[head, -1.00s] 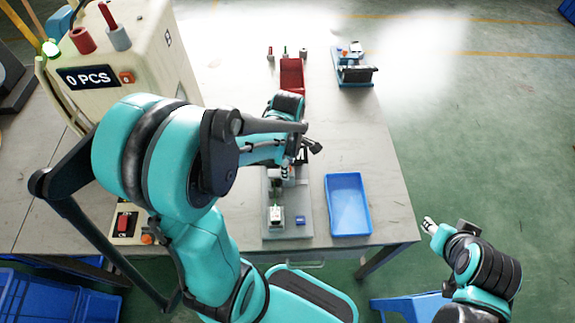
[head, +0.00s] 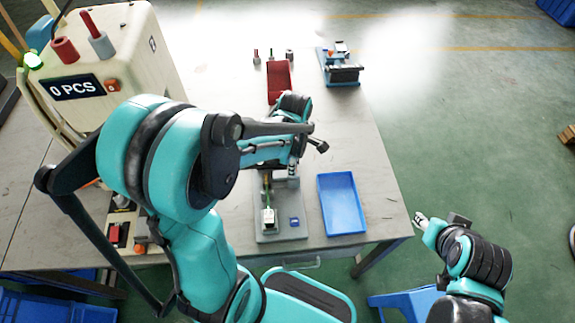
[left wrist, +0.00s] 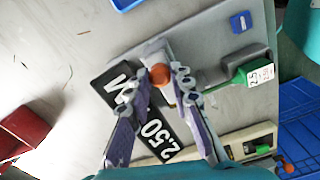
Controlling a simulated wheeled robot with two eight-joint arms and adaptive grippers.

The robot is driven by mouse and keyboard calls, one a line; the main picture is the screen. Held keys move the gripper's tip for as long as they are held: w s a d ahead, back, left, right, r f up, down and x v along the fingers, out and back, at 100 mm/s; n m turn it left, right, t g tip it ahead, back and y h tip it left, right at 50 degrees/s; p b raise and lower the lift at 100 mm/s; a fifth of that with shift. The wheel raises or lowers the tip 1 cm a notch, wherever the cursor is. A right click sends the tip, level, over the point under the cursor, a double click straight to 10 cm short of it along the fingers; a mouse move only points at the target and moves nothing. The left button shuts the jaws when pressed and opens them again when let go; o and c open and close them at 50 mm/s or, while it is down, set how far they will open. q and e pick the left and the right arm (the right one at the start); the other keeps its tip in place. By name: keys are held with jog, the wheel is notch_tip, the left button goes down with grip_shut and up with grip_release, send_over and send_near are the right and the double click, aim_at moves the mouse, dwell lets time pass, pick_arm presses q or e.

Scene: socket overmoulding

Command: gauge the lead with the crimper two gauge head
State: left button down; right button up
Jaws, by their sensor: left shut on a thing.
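My left gripper (left wrist: 172,80) is shut on an orange-brown knob (left wrist: 160,76) at a grey block on the grey fixture (left wrist: 215,45). Black plates marked "M" and "2.50" (left wrist: 158,140) lie beneath the fingers. A green part with a white "2.5" tag (left wrist: 260,74) sits on the fixture to the right. In the head view the fixture (head: 287,233) stands near the table's front edge, with a white-topped part (head: 268,217) on it. My left arm hides much of the gripper there. My right gripper (head: 421,220) hangs off the table at the right; its fingers are too small to judge.
An empty blue tray (head: 341,203) lies right of the fixture. A red bin (head: 278,80) and a blue-based device (head: 340,68) stand at the back. The cream machine reading "0 PCS" (head: 85,86) stands at the left. The table's right side is fairly clear.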

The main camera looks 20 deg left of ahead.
pick_arm(q)
jog(key=c, duration=1.3)
grip_release()
jog(key=shift+w+d, duration=0.15)
jog(key=shift+d, duration=0.1)
jog(key=shift+c, duration=0.2)
jog(key=shift+a, duration=0.1)
notch_tip(320, 180, up, 12)
jog(key=s+d+m+t, duration=0.2)
jog(key=s+m+t, duration=0.5)
jog(key=m, duration=1.4)
jog(key=shift+s, duration=0.35)
